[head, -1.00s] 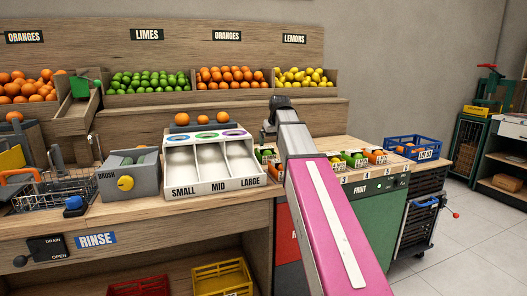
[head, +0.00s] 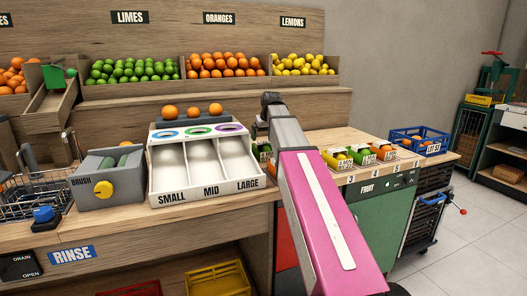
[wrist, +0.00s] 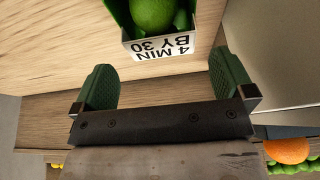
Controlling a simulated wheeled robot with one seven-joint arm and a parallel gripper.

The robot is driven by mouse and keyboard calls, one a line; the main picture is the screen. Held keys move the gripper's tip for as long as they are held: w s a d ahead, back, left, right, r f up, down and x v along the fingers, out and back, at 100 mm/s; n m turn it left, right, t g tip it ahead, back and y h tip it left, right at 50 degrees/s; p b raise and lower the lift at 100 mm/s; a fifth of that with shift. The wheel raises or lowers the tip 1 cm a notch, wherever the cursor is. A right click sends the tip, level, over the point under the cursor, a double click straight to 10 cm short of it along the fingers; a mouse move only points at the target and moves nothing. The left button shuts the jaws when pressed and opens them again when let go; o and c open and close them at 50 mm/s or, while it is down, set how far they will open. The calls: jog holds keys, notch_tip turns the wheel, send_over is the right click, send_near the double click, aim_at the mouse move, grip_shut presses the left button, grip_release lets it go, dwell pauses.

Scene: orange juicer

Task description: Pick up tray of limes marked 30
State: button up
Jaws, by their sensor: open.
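In the wrist view, a small tray (wrist: 163,46) with a white label reading "4 MIN BY 30" holds limes (wrist: 153,14). The label appears upside down, and the top frame edge cuts off the tray. My gripper (wrist: 164,84) is open and empty, its two green-padded fingers wide apart. The tray lies beyond the fingertips, roughly in line with the gap and apart from them.
The white sorter (head: 205,170) with oranges on top stands left of my arm. Right of it are small fruit trays (head: 360,155) and a blue crate (head: 418,142). Produce bins (head: 135,74) line the back. Bare wooden counter (wrist: 60,45) surrounds the tray.

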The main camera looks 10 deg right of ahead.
aim_at(264, 143)
jog(key=shift+x, duration=2.9)
jog(key=shift+s+f, duration=0.1)
jog(key=shift+f, duration=0.15)
jog(key=c, duration=0.8)
